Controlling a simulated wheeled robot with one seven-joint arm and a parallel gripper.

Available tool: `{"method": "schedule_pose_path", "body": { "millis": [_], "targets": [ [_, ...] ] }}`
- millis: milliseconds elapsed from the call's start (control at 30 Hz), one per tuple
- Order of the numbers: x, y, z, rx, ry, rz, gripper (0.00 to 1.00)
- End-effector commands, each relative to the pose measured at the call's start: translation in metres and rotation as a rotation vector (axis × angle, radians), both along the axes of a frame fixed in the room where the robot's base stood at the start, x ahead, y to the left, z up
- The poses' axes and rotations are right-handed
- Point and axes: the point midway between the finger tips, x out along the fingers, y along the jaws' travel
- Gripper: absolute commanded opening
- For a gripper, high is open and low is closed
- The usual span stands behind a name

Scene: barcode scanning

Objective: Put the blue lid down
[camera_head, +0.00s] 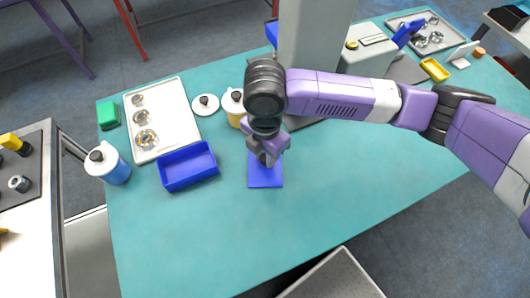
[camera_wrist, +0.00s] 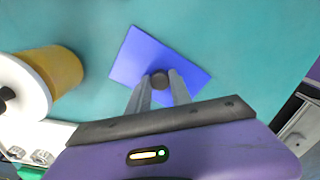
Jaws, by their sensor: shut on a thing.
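The blue lid (camera_head: 265,177) is a flat square plate with a dark round knob. In the wrist view the lid (camera_wrist: 138,58) lies between and beyond the fingers, over the teal table. My gripper (camera_head: 266,157) is shut on its knob; in the wrist view the two fingertips (camera_wrist: 160,80) flank the knob. The lid looks level and close to the tabletop, but I cannot tell if it touches. Part of the lid is hidden under my gripper.
An open blue box (camera_head: 188,166) stands left of the lid. A yellow jar with white lid (camera_wrist: 55,70) is close beside it. A white tray (camera_head: 162,115), a blue jar (camera_head: 115,172) and a green block (camera_head: 108,115) stand farther left. The teal table (camera_head: 225,235) is clear in front.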

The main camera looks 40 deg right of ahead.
Motion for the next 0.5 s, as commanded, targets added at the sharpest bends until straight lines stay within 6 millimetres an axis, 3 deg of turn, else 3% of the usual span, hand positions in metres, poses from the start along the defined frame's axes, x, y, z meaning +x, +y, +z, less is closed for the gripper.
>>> {"method": "schedule_pose_path", "body": {
  "millis": [133,167,233,500],
  "targets": [
    [0.0000,0.0000,-0.0042,0.000,0.000,0.000,0.00],
    [0.0001,-0.0001,-0.0028,0.000,0.000,0.000,0.31],
    [0.0000,-0.0001,-0.0025,0.000,0.000,0.000,0.45],
    [0.0000,0.0000,-0.0023,0.000,0.000,0.000,0.47]
  ]
}}
